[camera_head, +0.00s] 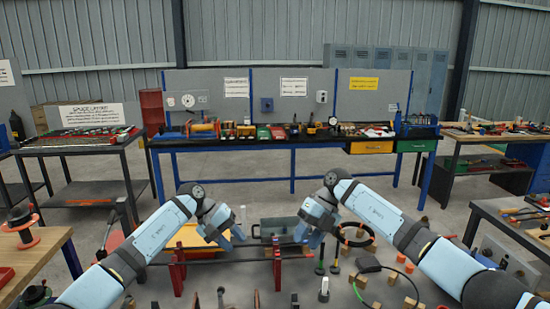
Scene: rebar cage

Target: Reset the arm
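My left arm (155,235) comes in from the lower left and bends at an elbow, with my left gripper (228,236) hanging low near the picture's middle. My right arm (385,217) comes in from the lower right, with my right gripper (308,233) also low, a short way to the right of the left one. The two grippers are apart. The fingers are small and partly hidden by the wrists, so I cannot tell whether either is open or shut. I see nothing clearly held.
Red stands (177,272) with a bar, a yellow tray (192,238) and a grey toolbox (280,228) lie below and behind the grippers. A black cable ring (356,235) and small wooden blocks are at right. A long workbench (290,142) stands at the back.

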